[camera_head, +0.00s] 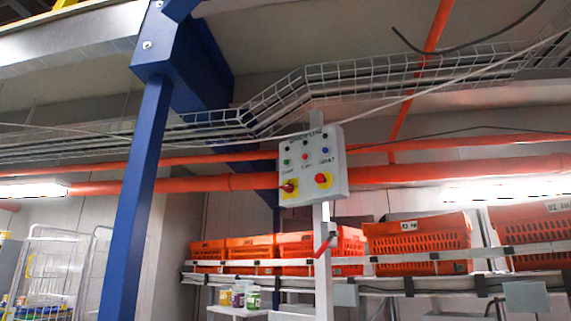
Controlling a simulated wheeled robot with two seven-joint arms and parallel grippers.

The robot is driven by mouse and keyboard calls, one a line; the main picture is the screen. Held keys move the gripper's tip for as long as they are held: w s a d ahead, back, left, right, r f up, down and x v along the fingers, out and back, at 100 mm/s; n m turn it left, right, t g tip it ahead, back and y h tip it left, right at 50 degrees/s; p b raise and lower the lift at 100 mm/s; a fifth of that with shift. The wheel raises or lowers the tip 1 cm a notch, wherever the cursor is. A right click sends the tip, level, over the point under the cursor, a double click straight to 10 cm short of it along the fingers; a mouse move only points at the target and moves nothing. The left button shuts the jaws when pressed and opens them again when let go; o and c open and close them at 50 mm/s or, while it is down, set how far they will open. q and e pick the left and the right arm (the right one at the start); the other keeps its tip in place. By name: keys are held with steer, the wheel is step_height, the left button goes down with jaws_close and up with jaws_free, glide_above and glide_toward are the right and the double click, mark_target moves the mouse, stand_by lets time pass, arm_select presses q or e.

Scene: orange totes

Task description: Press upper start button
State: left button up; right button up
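A light grey control panel (340,182) is mounted on a pale post in the middle of the picture. A row of small round buttons crosses it: a green button (286,162) at left, a red button (305,157) in the middle and a blue button (325,150) at right. Dark round parts sit above them, near the top. The labels are too small to read surely. Neither of my grippers is in view.
A blue steel column (143,190) stands left of the panel. Orange totes (418,234) line a conveyor (400,262) behind and right. A wire cable tray (380,75) and orange pipes run overhead. A wire cage (48,270) stands at far left.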

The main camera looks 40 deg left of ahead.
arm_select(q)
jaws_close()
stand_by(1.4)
